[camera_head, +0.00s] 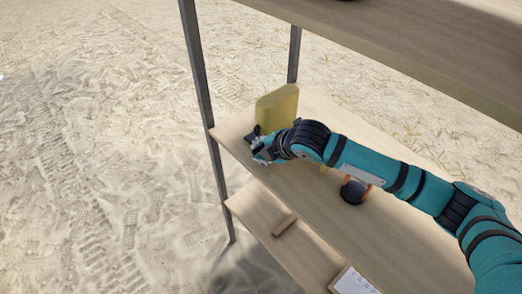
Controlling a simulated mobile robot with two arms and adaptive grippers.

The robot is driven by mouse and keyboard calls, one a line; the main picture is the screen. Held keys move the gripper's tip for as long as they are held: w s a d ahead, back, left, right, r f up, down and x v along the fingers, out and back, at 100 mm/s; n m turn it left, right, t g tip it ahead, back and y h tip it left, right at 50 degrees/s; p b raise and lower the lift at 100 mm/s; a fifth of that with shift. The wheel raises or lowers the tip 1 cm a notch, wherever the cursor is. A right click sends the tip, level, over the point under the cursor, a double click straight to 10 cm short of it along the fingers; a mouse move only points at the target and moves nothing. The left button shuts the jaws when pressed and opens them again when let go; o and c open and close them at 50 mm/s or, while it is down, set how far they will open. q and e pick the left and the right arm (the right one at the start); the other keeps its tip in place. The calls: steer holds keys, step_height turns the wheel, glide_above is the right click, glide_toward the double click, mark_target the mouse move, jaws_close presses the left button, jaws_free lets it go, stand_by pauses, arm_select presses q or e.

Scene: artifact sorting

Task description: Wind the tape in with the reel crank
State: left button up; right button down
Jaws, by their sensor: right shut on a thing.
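A yellow block-shaped case (277,108), which looks like the tape reel, stands upright near the left end of the middle shelf. My right arm reaches in from the right, and my right gripper (258,148) is at the case's front lower left. The gripper is shut on a small part there that looks like the reel crank. The fingers mostly hide this part, and I cannot make out its shape. No tape shows. My left gripper is not in view.
The middle shelf (318,217) has a dark round object with orange parts (353,191) below my forearm. A wooden stick (285,224) and a white sheet (354,282) are on the lower shelf. A metal post (205,95) stands left of the gripper; the upper shelf (420,45) overhangs.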

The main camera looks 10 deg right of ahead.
stand_by(0.3)
steer(key=c, duration=1.3)
jaws_free()
steer(key=shift+c, duration=0.2)
steer(key=v, duration=1.2)
